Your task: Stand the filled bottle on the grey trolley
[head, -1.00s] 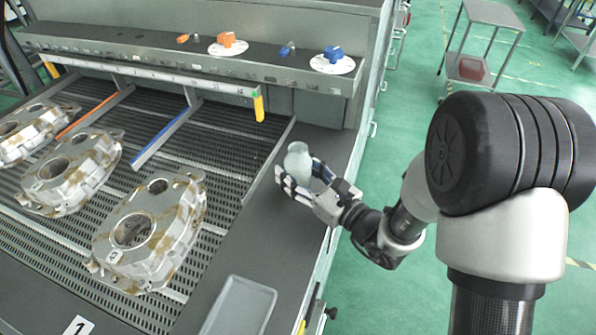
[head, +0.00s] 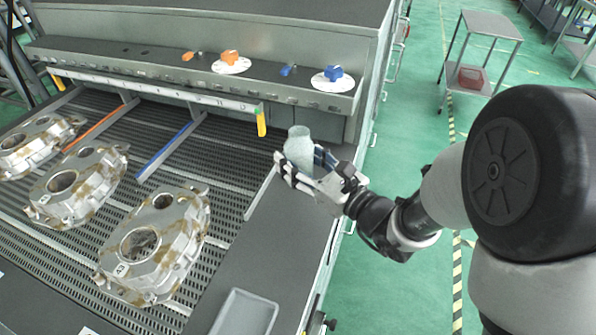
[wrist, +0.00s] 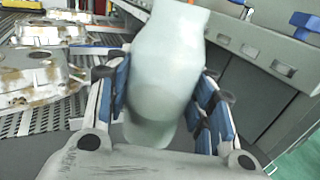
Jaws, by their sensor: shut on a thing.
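A pale grey-green bottle (head: 299,146) stands upright between the fingers of my gripper (head: 307,172), above the dark side ledge of the machine. In the wrist view the bottle (wrist: 165,70) fills the middle, with the blue finger pads of my gripper (wrist: 165,98) pressed on both sides. My gripper is shut on it. Whether its base touches the ledge is hidden by the fingers. The grey trolley (head: 492,24), a small table with a lower shelf, stands at the far right on the green floor, well away from my gripper.
Aluminium castings (head: 158,240) lie on the slatted bed at left. A grey tray (head: 245,314) sits on the ledge in front. A control panel with orange (head: 230,58) and blue knobs (head: 333,73) runs behind. A red bin (head: 471,77) is on the trolley's lower shelf. Green floor (head: 400,110) lies clear between.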

